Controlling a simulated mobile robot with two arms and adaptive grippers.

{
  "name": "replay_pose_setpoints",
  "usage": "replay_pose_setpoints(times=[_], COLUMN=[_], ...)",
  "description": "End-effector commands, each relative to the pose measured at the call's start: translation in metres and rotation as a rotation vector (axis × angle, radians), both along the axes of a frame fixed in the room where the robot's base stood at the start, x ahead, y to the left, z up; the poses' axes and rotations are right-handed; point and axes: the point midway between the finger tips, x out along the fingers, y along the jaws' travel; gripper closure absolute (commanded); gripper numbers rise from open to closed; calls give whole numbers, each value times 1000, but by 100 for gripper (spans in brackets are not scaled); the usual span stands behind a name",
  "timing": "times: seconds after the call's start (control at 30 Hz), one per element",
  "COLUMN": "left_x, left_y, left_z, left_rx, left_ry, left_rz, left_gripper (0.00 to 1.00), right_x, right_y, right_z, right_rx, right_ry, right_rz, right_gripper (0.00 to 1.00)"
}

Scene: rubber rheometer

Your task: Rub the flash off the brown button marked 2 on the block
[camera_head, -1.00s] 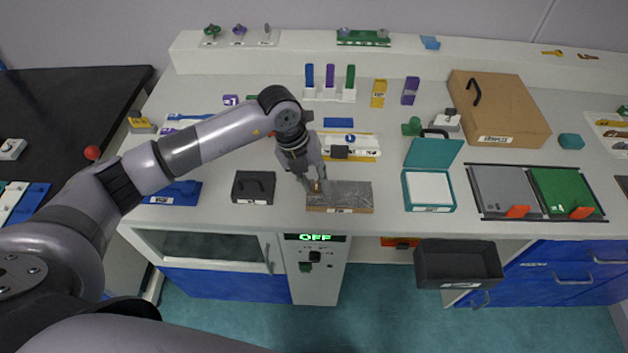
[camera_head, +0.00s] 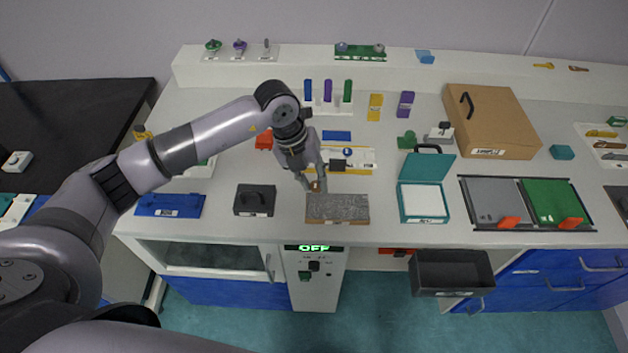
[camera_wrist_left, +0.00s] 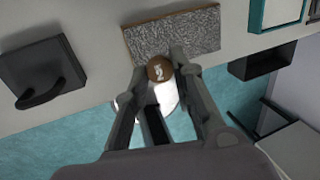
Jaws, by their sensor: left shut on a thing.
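My left gripper (camera_head: 314,187) is shut on the brown button (camera_wrist_left: 160,68), whose face shows the mark 2 in the left wrist view. In the head view the button (camera_head: 316,185) is a small brown spot between the fingertips. The block (camera_head: 337,208) is a grey, rough-topped slab with a brown edge; it also shows in the left wrist view (camera_wrist_left: 175,35). The button is at the block's near long edge in the left wrist view and at its upper left in the head view. I cannot tell whether they touch. My right gripper is not in view.
A dark box with a handle (camera_head: 254,200) stands left of the block. A teal open-lidded box (camera_head: 424,204) stands to its right. A white tray with tools (camera_head: 358,157) lies behind. The bench front edge is close below the block.

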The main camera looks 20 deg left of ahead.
Motion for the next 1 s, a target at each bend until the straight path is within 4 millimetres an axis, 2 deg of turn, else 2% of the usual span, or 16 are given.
replay_pose_setpoints(times=[0.03, 0.07, 0.37, 0.67, 1.0], left_x=[0, 0, 0, 0, 1], left_y=[0, 0, 0, 0, -1], left_z=[0, 0, 0, -6, -34], left_rx=[0, 0, 0, 5, 35], left_ry=[0, 0, 0, 1, 12], left_rz=[0, 0, 0, -1, -2], left_gripper=[99, 79, 99, 99, 99], right_x=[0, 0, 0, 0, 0], right_y=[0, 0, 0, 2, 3], right_z=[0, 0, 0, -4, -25], right_rx=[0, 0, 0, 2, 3], right_ry=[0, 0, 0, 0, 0], right_rz=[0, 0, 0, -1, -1], right_gripper=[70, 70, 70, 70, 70])
